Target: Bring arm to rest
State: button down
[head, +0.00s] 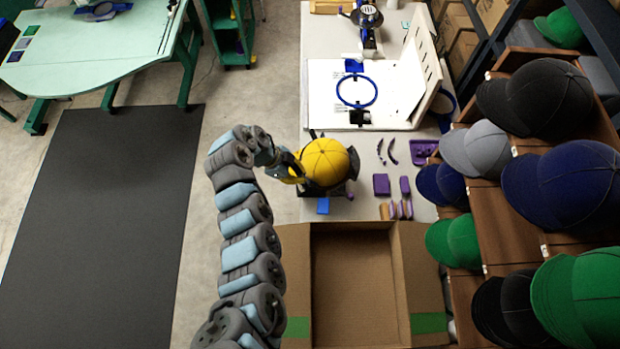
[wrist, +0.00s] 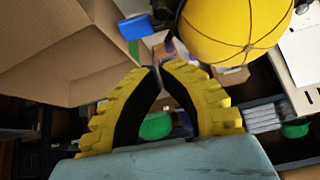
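My gripper (head: 297,172) is at the end of my arm, just left of a yellow cap (head: 325,160) in the head view. In the wrist view, its two yellow fingers with black inner pads (wrist: 162,66) curve toward each other. The yellow cap also shows in the wrist view (wrist: 235,25), beyond the fingers at the upper right. It sits on a dark holder at the table's left edge. I cannot tell from the head view how far the gripper is from the cap.
An open, empty cardboard box (head: 355,225) stands in front of the white table (head: 400,205). Purple blocks (head: 381,185) and a blue block (head: 323,206) lie near the cap. A shelf of caps (head: 500,225) rises on the right. Open floor (head: 265,110) and a dark mat (head: 110,200) lie left.

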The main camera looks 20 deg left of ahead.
jog(key=shift+s+a+r, duration=0.1)
jog(key=shift+a+r, duration=0.05)
jog(key=shift+a, duration=0.1)
dwell(0.5)
